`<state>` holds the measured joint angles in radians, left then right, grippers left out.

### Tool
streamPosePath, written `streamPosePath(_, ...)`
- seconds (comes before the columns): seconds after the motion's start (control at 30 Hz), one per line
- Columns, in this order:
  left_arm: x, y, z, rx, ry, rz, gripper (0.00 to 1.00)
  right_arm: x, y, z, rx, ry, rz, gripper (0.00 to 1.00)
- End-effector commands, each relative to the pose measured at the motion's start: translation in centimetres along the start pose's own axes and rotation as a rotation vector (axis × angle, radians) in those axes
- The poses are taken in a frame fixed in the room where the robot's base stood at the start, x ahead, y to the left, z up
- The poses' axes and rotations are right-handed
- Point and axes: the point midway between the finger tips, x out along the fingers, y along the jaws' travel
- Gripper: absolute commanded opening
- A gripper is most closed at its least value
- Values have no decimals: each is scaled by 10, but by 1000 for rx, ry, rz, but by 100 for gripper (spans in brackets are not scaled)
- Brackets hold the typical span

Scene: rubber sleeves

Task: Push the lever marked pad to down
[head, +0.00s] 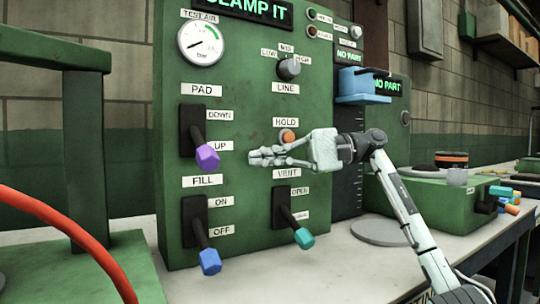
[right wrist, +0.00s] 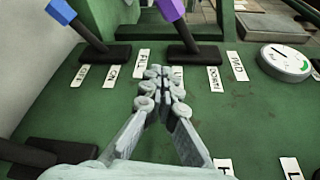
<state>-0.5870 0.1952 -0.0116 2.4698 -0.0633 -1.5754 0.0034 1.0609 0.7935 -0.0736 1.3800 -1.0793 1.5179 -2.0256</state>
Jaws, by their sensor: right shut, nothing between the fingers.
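The lever marked PAD has a purple knob (head: 207,157) on a dark slotted plate at the left of the green panel (head: 240,110). Its arm slants down, with the knob beside the UP label and below the DOWN label. In the right wrist view the purple knob (right wrist: 172,8) is at the top edge, partly cut off. My right gripper (head: 256,157) is shut and empty, in front of the panel to the right of the knob and apart from it. Its fingertips also show in the right wrist view (right wrist: 163,82). My left gripper is not in view.
A blue-knobbed FILL lever (head: 210,261) is below, and a teal-knobbed VENT lever (head: 304,238) is below my right gripper. An orange HOLD button (head: 287,136) is just behind the gripper. A red cable (head: 75,230) curves at lower left. A gauge (head: 201,43) is above.

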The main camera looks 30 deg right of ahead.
Motion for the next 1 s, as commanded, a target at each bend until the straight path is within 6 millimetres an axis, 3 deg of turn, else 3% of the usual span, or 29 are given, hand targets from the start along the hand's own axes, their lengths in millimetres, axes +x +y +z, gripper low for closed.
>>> streamPosePath(0.27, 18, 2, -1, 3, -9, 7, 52, 61, -1, 1, 0, -4, 0, 0)
streamPosePath(0.53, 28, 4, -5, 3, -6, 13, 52, 67, 0, 34, 1, 1, 1, 0)
streamPosePath(1.0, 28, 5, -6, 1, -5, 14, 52, 68, 0, 39, 3, 1, 0, 0)
